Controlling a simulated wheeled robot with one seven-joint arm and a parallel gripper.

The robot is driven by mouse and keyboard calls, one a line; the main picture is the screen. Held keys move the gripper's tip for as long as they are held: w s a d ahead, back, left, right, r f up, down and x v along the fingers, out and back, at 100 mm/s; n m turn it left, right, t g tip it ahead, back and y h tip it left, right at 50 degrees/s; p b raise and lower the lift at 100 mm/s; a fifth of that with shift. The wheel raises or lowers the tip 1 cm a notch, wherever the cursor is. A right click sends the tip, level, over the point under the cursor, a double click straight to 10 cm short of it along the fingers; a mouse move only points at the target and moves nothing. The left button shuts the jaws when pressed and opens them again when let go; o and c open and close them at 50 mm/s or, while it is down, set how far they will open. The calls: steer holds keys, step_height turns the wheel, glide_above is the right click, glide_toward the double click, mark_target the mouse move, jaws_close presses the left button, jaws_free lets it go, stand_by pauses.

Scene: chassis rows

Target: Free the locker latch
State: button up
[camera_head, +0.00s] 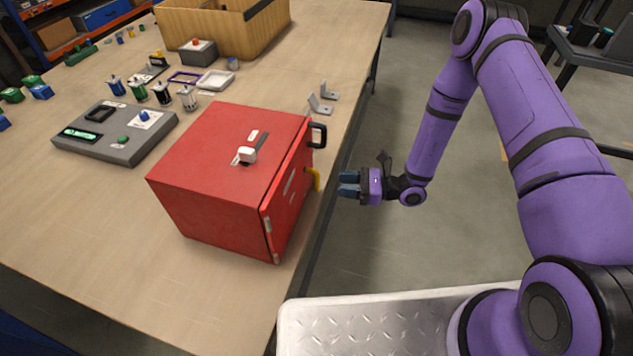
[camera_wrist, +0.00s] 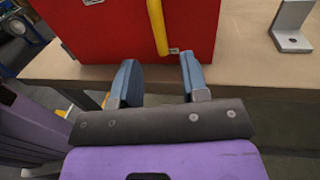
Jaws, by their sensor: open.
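A red locker (camera_head: 215,180) stands on the wooden workbench, its door side facing right toward my arm. A white latch (camera_head: 247,153) sits on its top near the door edge. The door carries a black handle (camera_head: 318,135) and a yellow lever (camera_head: 313,178). My gripper (camera_head: 348,184) is open and empty, in the air just right of the bench edge and the yellow lever. In the wrist view, the fingers of my gripper (camera_wrist: 160,80) point at the red locker (camera_wrist: 120,25), with the yellow lever (camera_wrist: 157,25) ahead, between the fingertips' lines.
A grey control box (camera_head: 115,132) with a green display lies left of the locker. Several small canisters (camera_head: 162,93) and a wooden crate (camera_head: 225,25) are farther back.

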mark_target(316, 191)
steer(key=a, duration=0.2)
steer(key=w+a, duration=0.1)
steer(key=a, duration=0.5)
steer(key=shift+w, duration=0.15)
steer(key=shift+c, duration=0.5)
jaws_close()
